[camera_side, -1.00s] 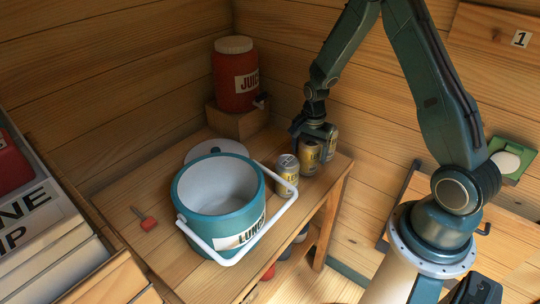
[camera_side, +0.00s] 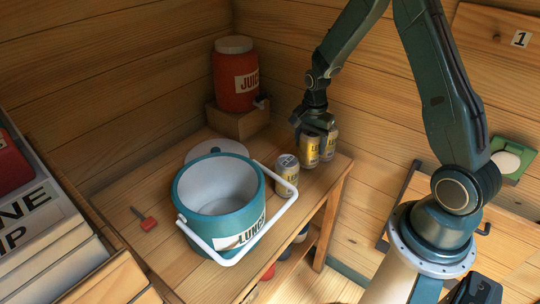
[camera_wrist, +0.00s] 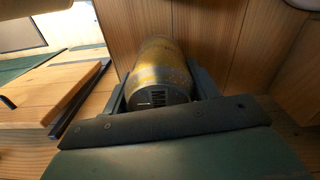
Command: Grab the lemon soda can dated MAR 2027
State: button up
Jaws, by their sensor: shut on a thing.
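Three yellow-and-silver soda cans show in the side view near the table's right corner. My gripper (camera_side: 315,132) points down and is shut on the middle can (camera_side: 309,153), which is upright. In the wrist view the held can (camera_wrist: 160,68) sits between both fingers, with its near end toward the camera. A third can (camera_side: 287,175) stands to the left, beside the cooler handle. I cannot read flavours or dates on the cans.
A red juice dispenser (camera_side: 234,83) stands on a wooden block (camera_side: 238,122). A red-handled tool (camera_side: 148,223) lies at left.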

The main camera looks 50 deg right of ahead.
notch_tip(320, 180, up, 17)
dwell(0.4)
jog(key=shift+f, duration=0.1)
jog(key=shift+w+a, duration=0.1)
jog(key=shift+w, duration=0.05)
dwell(0.4)
